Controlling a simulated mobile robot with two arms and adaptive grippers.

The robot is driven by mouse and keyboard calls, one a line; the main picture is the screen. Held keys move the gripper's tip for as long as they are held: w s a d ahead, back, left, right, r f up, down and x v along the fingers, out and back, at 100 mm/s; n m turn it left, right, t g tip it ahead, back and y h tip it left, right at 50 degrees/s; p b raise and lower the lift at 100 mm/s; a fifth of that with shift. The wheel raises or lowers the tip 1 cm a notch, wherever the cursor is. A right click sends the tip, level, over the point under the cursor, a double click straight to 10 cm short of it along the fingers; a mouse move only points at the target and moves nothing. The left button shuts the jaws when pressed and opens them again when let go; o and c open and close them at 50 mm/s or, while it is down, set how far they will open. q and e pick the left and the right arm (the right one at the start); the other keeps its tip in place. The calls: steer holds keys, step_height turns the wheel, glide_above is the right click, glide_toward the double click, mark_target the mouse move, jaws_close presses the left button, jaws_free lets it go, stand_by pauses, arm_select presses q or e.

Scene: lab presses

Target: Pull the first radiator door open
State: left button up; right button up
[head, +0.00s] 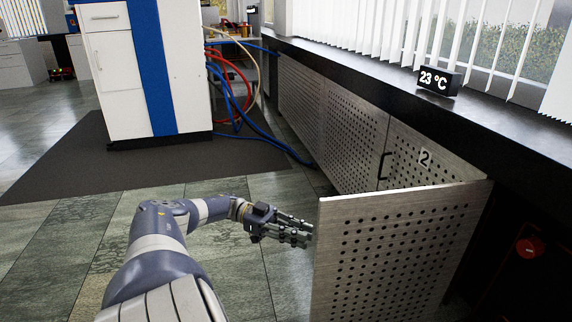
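The first radiator door (392,250) is a grey perforated metal panel. It stands swung out from the radiator cover, its free edge facing left and its hinge side at the right. My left gripper (302,231) is just left of that free edge, with its fingers pointing at the door. The fingers look spread and hold nothing. I cannot tell whether the fingertips touch the door edge. The door's outer face and handle are not visible. My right gripper is not in view.
A door marked 2 (424,158) with a black handle (384,165) is shut behind the open door. A red valve knob (527,248) shows in the dark opening at right. A temperature display (439,80) stands on the black sill. A white-blue cabinet (130,70) stands on a dark mat (150,165); hoses (240,100) run beside it.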

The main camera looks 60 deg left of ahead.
arm_select(q)
steer(key=v, duration=0.4)
steer(key=shift+s+a, duration=0.15)
stand_by(0.7)
